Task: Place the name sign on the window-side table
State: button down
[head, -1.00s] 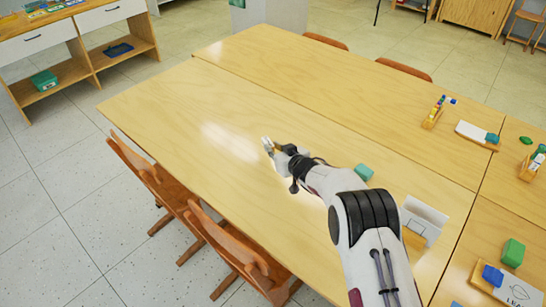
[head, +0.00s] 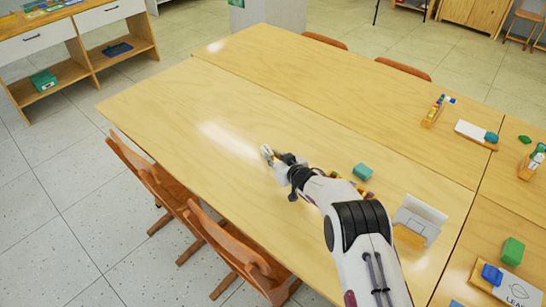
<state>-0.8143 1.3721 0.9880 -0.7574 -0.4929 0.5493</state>
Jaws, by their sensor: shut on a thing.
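My gripper (head: 267,153) is above or at the surface of the long wooden table (head: 215,105), near its middle. It is shut on a small pale thing at its fingertips. That thing is mostly hidden and too small for me to tell whether it is the name sign. I cannot tell whether it touches the tabletop. A white card in a wooden holder (head: 421,217) stands at the table's right end, beside my arm. I cannot read anything on it.
A teal block (head: 362,171) and a partly hidden pen tray lie beside my forearm. More holders, blocks and a card (head: 520,291) are at the right. Brown chairs (head: 165,185) line the near-left edge. The table's left half is clear.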

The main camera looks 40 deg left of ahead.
jog(key=shift+f, duration=0.15)
jog(key=c, duration=1.9)
grip_release()
jog(key=shift+d+r, duration=0.15)
jog(key=shift+r, duration=0.05)
jog(key=shift+v, duration=5.8)
jog(key=shift+s, duration=0.1)
